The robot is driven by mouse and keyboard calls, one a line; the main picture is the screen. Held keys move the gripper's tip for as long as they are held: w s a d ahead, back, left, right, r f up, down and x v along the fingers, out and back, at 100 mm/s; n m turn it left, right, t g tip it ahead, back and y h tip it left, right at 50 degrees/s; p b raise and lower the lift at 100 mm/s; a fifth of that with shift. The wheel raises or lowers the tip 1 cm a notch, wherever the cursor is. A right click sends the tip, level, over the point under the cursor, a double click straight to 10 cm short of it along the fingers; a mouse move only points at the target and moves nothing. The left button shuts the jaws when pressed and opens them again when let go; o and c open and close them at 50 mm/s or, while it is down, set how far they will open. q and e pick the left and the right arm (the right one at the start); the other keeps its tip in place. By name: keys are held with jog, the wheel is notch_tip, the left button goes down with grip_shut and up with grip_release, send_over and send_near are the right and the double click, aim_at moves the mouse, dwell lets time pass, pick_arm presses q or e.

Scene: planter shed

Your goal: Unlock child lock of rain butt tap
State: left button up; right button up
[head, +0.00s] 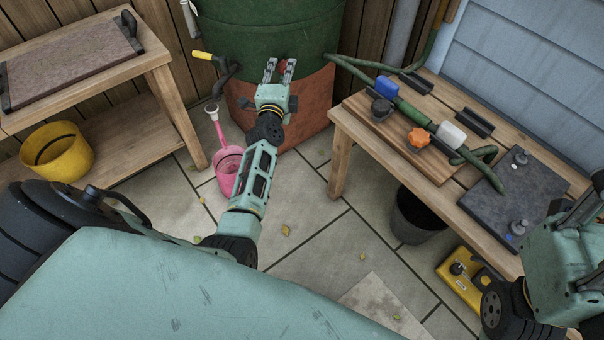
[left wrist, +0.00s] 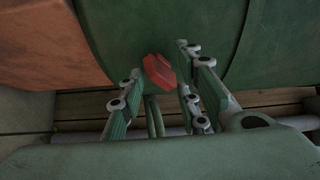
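The rain butt (head: 265,30) is a green barrel with a terracotta-coloured lower part, at the top centre of the head view. A dark tap (head: 226,68) with a yellow lever (head: 202,55) is at its left side. A small red piece (left wrist: 158,72) on the butt's front shows in the left wrist view; I cannot tell for sure that it is the child lock. My left gripper (head: 280,68) is open in front of the butt, its fingers either side of the red piece. Contact is not clear. My right gripper (head: 588,200) is partly cut off at the right edge.
A pink watering can (head: 228,165) stands below the tap. The right bench (head: 345,125) holds a board with hose fittings and a dark slab (head: 505,205). A black bucket (head: 415,215) and yellow case (head: 462,278) are by it. A yellow bucket (head: 57,150) sits on the left bench's shelf.

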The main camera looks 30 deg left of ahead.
pick_arm(q)
jog(key=shift+s+d+m+p, duration=0.15)
jog(key=shift+s+m+p, duration=0.15)
jog(key=shift+s, duration=0.05)
jog(key=s+d+f+n+g+h+p, duration=0.1)
jog(key=s+d+f+n+g+h, duration=0.1)
jog(key=s+d, duration=0.7)
jog(key=s+d+f+n+g+h+p, duration=0.2)
jog(key=s+d+f+g+h, duration=0.3)
jog(key=s+d, duration=0.5)
jog(key=shift+s+d+f+n+g+h, duration=0.25)
jog(key=shift+s+f+n+h, duration=0.3)
jog(key=shift+s, duration=1.2)
jog(key=shift+r, duration=0.1)
